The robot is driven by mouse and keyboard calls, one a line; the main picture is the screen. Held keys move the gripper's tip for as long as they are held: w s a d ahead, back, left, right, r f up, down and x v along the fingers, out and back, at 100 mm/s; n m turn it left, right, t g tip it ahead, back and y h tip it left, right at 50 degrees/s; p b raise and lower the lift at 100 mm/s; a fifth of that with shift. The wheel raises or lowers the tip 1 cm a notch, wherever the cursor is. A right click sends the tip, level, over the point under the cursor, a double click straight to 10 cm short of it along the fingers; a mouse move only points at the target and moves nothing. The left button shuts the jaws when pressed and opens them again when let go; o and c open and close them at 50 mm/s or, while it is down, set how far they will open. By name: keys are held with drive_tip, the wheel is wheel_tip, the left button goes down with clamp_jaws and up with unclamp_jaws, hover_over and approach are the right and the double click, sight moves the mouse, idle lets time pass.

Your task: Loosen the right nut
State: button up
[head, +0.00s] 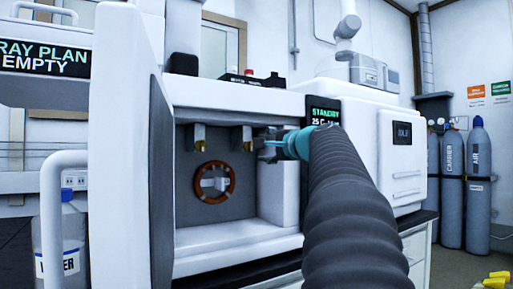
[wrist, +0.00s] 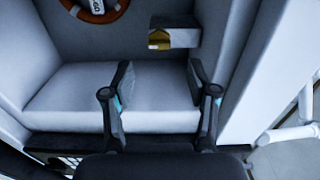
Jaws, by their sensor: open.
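The right nut (head: 248,146) is a small brass fitting under a grey block inside the open oven compartment (head: 235,238). A similar left nut (head: 200,146) hangs under its own block. The right nut also shows in the wrist view (wrist: 158,43), ahead of my gripper (wrist: 160,82). My gripper is open, with nothing between its fingers. In the head view my gripper (head: 267,144) is just right of the right nut, and my arm hides part of the compartment's right side.
A copper-coloured coil (head: 231,184) is mounted on the compartment's back wall, below and between the nuts. The open white door (head: 118,145) stands at left. A panel reading STANDBY (head: 324,112) is at right. The compartment floor (wrist: 85,90) is bare.

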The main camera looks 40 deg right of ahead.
drive_tip(key=s, duration=0.4)
drive_tip(key=shift+s+a, duration=0.15)
drive_tip(key=shift+s, duration=0.25)
